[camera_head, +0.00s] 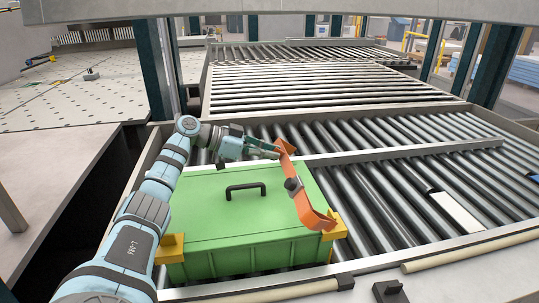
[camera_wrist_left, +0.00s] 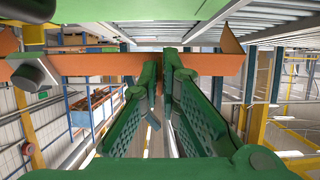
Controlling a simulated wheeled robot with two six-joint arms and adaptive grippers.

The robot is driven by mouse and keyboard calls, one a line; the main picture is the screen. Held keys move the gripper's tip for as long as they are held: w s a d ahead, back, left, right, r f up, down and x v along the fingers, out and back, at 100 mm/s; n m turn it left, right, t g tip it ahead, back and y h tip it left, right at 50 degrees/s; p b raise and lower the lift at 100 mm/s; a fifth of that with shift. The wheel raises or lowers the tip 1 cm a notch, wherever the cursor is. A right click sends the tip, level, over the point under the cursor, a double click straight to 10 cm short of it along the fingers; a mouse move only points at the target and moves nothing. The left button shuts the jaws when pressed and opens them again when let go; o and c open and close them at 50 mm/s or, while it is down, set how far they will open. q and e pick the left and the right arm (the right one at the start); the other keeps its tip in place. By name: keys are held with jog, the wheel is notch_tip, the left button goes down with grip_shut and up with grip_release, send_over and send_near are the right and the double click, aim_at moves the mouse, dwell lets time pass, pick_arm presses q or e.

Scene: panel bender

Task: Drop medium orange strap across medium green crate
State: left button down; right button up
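The green crate (camera_head: 250,222) has a closed lid with a black handle and sits on the roller conveyor, with yellow blocks at its corners. The orange strap (camera_head: 304,205) has bent ends and a dark knob near its middle. It runs over the right part of the lid; I cannot tell whether it touches. My left gripper (camera_head: 272,151) reaches over the crate's far side and is shut on the strap near its far end. In the left wrist view the strap (camera_wrist_left: 90,66) crosses at the green fingertips (camera_wrist_left: 163,68). My right gripper is not in view.
Rollers (camera_head: 400,190) with metal side rails spread right of and behind the crate. A white flat piece (camera_head: 456,211) lies on the right rollers. A dark post (camera_head: 157,70) stands behind my left arm. A perforated table (camera_head: 65,95) is at left.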

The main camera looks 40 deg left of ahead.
pick_arm(q)
jog(key=shift+s, duration=0.15)
jog(key=c, duration=1.8)
grip_release()
jog(key=shift+f, duration=0.15)
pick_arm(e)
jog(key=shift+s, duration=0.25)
pick_arm(q)
jog(key=shift+s+a, duration=0.15)
jog(key=shift+a, duration=0.1)
jog(key=b+v, duration=0.2)
jog(key=v, duration=0.9)
jog(key=shift+r+b, duration=0.25)
jog(key=shift+b, duration=0.1)
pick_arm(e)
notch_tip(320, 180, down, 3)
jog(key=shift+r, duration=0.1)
pick_arm(q)
jog(key=shift+s+f, duration=0.1)
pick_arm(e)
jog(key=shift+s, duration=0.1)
